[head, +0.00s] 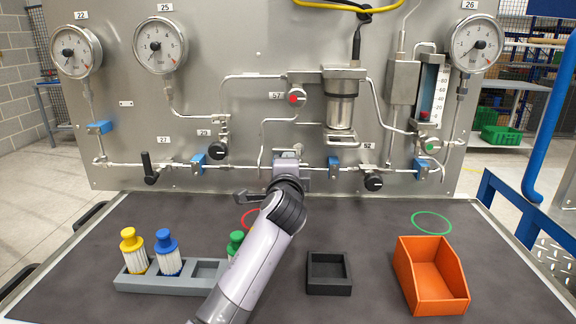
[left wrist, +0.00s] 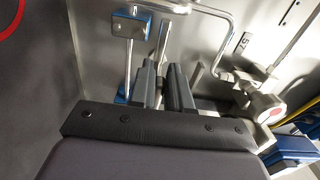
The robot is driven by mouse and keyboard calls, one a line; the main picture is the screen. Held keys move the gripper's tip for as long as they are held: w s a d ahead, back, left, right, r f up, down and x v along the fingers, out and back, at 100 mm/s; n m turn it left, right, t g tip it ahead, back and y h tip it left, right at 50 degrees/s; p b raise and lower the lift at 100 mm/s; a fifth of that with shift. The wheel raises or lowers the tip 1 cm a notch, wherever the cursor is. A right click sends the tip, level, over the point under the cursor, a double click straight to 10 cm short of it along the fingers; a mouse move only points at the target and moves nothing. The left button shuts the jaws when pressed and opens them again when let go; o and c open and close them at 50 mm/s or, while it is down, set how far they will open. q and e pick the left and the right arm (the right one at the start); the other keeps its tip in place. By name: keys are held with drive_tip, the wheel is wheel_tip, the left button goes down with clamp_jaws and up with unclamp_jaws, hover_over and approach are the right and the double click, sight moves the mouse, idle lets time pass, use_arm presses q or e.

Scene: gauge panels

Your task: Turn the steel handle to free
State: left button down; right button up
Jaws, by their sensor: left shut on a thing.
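My left gripper (head: 286,162) is at the lower pipe run of the steel panel, in the middle of the head view. In the left wrist view its two dark fingers (left wrist: 163,86) are closed around a slim steel handle (left wrist: 163,45), whose end shows beyond them. The gripped part is hidden between the fingers. In the head view the arm and gripper hide most of this handle. My right gripper is in neither view.
A red knob (head: 296,97) sits above the gripper. A black knob (head: 373,182) and a black lever (head: 150,170) lie along the lower pipe. The table holds a grey rack (head: 155,286), a black box (head: 329,290) and an orange bin (head: 432,309).

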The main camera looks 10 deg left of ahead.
use_arm(q)
drive_tip(key=shift+d+f, duration=0.15)
drive_tip(key=shift+d, duration=0.1)
drive_tip(key=c, duration=1.2)
unclamp_jaws()
drive_tip(key=shift+o, duration=0.2)
drive_tip(key=v, duration=0.7)
drive_tip(key=shift+s, duration=0.15)
